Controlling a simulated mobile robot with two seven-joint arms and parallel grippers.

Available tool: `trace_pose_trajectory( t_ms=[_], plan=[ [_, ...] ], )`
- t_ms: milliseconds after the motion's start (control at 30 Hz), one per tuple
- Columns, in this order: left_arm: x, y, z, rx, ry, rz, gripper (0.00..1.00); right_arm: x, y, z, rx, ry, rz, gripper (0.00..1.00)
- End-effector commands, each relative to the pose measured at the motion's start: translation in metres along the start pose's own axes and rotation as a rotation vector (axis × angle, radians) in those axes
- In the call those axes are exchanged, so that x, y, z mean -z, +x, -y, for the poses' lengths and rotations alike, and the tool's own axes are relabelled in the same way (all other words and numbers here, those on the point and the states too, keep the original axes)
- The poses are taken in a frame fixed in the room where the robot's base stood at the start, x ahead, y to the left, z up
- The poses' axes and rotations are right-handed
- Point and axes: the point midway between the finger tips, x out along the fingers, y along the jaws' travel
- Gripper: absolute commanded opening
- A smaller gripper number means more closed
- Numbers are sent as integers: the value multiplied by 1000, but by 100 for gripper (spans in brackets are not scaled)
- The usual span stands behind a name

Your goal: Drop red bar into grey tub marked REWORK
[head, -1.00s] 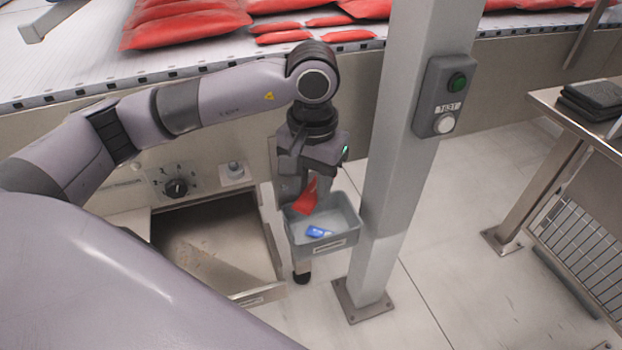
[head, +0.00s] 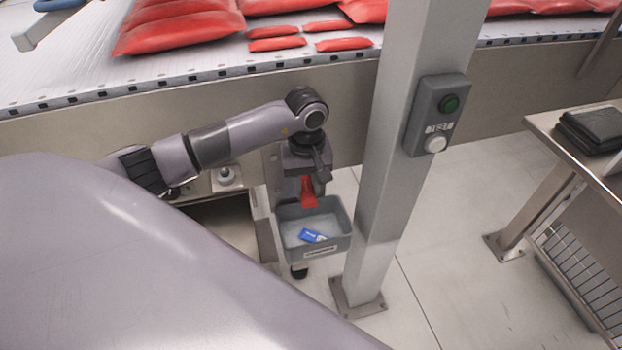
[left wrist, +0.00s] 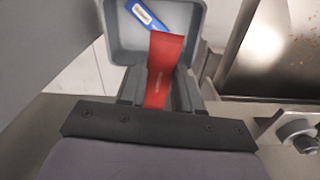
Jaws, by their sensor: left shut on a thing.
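The red bar (head: 309,191) hangs from my left gripper (head: 306,180) over the rear part of the grey tub (head: 318,247). In the left wrist view the red bar (left wrist: 164,68) shows between the fingers of my left gripper (left wrist: 160,92), with its free end over the tub (left wrist: 119,45). The gripper is shut on the bar. A blue packet (head: 313,236) lies inside the tub. The tub's front label is too small to read. My right gripper is not in view.
A grey post (head: 385,190) with a TEST button box (head: 435,116) stands just right of the tub. A conveyor (head: 190,73) with red bags runs behind. A steel table (head: 560,128) stands at right.

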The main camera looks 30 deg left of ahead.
Motion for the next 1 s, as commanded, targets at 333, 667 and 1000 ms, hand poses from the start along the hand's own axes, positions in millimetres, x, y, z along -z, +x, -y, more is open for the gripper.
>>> trace_pose_trajectory(
  t_ms=[333,667,1000],
  plan=[
    [-1,44,0,-1,1,3,4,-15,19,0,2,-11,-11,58],
    [0,51,0,-1,2,1,4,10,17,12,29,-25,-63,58],
    [0,51,0,-1,2,1,63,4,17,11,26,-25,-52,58]
  ],
)
